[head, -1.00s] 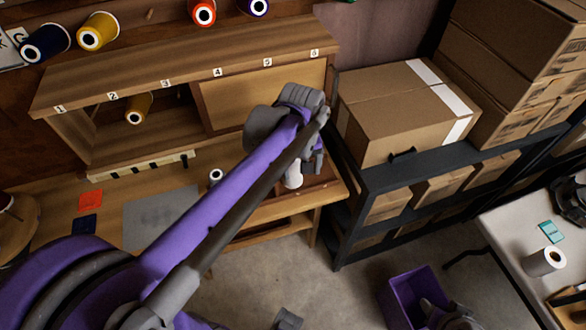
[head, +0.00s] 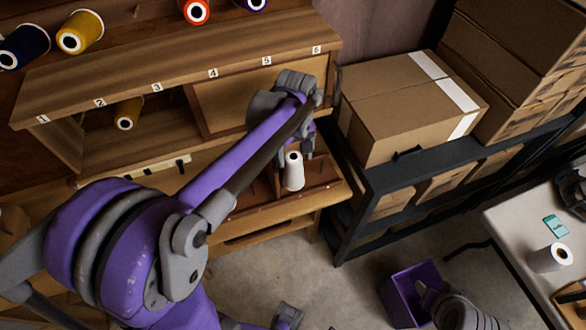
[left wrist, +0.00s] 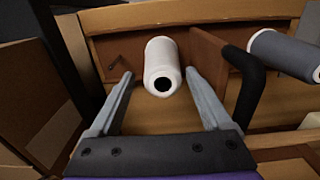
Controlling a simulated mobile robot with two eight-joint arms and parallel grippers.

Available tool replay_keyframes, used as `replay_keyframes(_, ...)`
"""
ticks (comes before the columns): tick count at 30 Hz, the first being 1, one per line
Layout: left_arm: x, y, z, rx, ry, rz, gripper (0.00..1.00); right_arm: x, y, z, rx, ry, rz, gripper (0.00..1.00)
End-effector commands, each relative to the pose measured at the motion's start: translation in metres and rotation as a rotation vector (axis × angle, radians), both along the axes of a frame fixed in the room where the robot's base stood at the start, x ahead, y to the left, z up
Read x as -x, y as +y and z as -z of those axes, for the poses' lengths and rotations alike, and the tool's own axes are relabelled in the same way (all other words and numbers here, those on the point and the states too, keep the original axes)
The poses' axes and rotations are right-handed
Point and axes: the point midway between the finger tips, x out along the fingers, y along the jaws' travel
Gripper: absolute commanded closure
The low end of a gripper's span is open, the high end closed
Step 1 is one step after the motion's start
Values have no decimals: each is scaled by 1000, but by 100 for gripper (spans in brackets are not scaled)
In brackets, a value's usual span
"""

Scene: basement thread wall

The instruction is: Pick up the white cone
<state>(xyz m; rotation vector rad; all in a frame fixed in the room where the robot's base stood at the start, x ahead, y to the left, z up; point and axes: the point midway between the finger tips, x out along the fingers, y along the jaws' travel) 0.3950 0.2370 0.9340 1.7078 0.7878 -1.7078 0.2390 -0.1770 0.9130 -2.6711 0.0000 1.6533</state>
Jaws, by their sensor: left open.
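The white cone (head: 293,172) stands in the open wooden tray at the right end of the bench. In the left wrist view the white cone (left wrist: 161,58) shows with its dark-holed end toward the camera. My left gripper (head: 296,148) is at the cone, with its fingers open. In the left wrist view the left gripper's (left wrist: 159,76) fingertips lie on either side of the cone, with a visible gap on each side. Whether the fingertips are level with the cone cannot be told. My right gripper does not show clearly.
A grey cone (left wrist: 285,54) lies right of the white one, beyond a wooden divider (left wrist: 213,55). A dark metal rack with a cardboard box (head: 400,110) stands close to the right. A purple bin (head: 402,295) is on the floor. A numbered wooden shelf (head: 185,75) is behind my arm.

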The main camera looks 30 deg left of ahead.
Motion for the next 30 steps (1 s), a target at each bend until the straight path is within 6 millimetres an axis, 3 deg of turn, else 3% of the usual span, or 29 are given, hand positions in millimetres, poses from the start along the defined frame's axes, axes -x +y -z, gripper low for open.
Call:
replay_keyframes(8,-1,1,26,0,0,0,18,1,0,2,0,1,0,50)
replay_keyframes(16,-2,6,65,0,0,0,18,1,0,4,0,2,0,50)
replay_keyframes(26,-1,6,73,0,0,0,18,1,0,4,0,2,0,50)
replay_keyframes(30,-1,6,73,0,0,0,41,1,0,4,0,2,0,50)
